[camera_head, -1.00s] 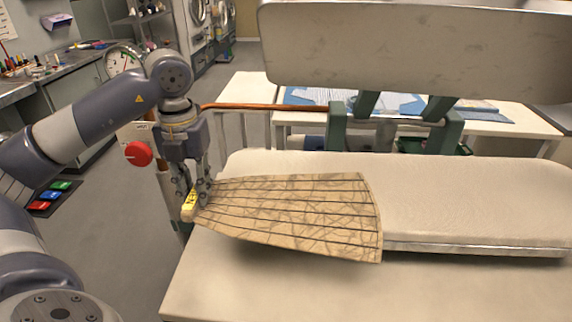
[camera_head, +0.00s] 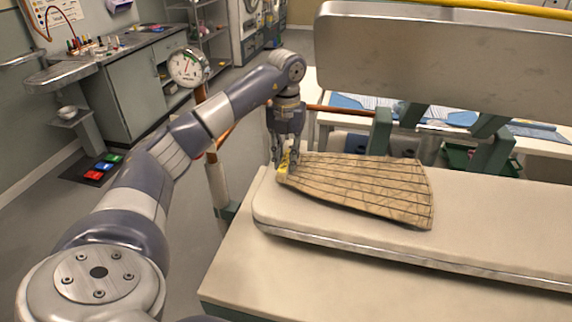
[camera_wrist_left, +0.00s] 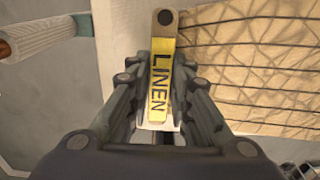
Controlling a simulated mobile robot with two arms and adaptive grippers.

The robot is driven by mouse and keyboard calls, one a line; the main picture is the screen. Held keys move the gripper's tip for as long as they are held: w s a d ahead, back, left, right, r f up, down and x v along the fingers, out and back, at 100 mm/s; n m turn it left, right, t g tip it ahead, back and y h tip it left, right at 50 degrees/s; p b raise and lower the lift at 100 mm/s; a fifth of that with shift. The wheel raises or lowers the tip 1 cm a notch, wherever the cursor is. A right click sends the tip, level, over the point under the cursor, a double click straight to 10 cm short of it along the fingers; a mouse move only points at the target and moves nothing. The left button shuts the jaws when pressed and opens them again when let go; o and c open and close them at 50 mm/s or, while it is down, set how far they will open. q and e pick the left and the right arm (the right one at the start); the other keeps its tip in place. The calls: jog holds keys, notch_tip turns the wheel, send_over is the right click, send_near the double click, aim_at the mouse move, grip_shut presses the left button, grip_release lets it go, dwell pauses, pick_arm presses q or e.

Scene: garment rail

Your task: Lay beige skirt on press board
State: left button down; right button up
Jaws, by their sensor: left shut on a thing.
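The beige skirt (camera_head: 365,188) with dark lines lies spread over the left part of the padded press board (camera_head: 490,210) in the head view. Its narrow waist end points left, its wide hem right. My left gripper (camera_head: 284,168) is at the waist end, near the board's left end. It is shut on the yellow tag end of the skirt. In the left wrist view the yellow tag (camera_wrist_left: 160,85) reads LINEN and sits between the fingers, with the skirt (camera_wrist_left: 260,60) to the right. I cannot tell whether the waist end touches the board. My right gripper is not in view.
The raised upper press plate (camera_head: 440,60) stands behind the board. A pressure gauge (camera_head: 187,67) on a pipe stands left of the press. Red, blue and green pedals (camera_head: 103,167) are on the floor. The board's right part is bare.

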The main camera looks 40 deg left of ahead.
pick_arm(q)
notch_tip(320, 180, down, 3)
jog(key=shift+r+p, duration=0.1)
jog(key=shift+p, duration=0.35)
jog(key=shift+f, duration=0.35)
jog(key=c, duration=1.4)
grip_release()
jog(key=shift+c, duration=0.2)
jog(key=shift+r, duration=0.45)
notch_tip(320, 180, up, 6)
jog(key=shift+r+b, duration=0.2)
jog(key=shift+b, duration=0.4)
notch_tip(320, 180, up, 4)
jog(key=shift+f+p, duration=0.15)
jog(key=shift+p, duration=0.5)
jog(key=shift+r, duration=0.55)
